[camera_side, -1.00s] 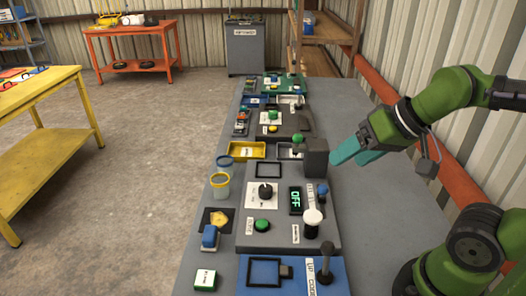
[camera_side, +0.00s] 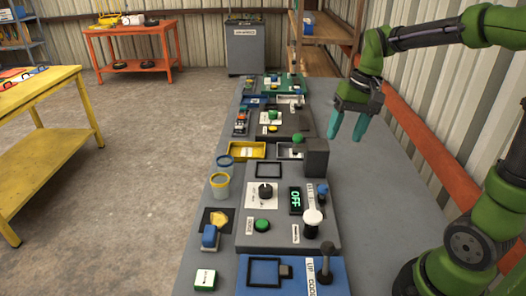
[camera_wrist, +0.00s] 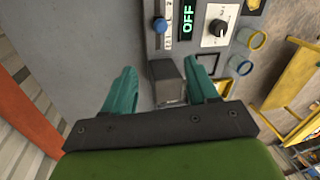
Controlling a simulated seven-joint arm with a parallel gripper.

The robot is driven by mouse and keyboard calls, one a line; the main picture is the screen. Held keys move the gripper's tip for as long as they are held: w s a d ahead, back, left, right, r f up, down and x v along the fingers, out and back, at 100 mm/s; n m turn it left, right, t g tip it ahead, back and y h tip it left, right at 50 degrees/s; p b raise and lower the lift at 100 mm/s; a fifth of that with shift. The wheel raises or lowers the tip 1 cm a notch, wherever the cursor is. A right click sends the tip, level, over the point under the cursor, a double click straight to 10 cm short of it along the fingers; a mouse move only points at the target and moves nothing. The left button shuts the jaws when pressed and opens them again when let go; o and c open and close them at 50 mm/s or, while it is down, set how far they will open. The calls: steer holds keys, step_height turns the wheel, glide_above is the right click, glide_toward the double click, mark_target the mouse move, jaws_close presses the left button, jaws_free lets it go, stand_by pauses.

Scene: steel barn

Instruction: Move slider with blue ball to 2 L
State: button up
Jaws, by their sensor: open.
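The slider with the blue ball (camera_side: 322,188) stands on the grey panel, to the right of the display reading OFF (camera_side: 296,200).
A dark grey box (camera_side: 315,158) rises from the panel between my gripper and the slider. The table's right side (camera_side: 385,200) is bare.

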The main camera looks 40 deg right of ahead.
glide_toward(324, 185)
steer(key=f, duration=0.6)
steer(key=w+a+f, duration=0.1)
steer(key=f, duration=0.2)
steer(key=shift+w+f, duration=0.1)
steer(key=shift+f, duration=0.2)
jaws_close()
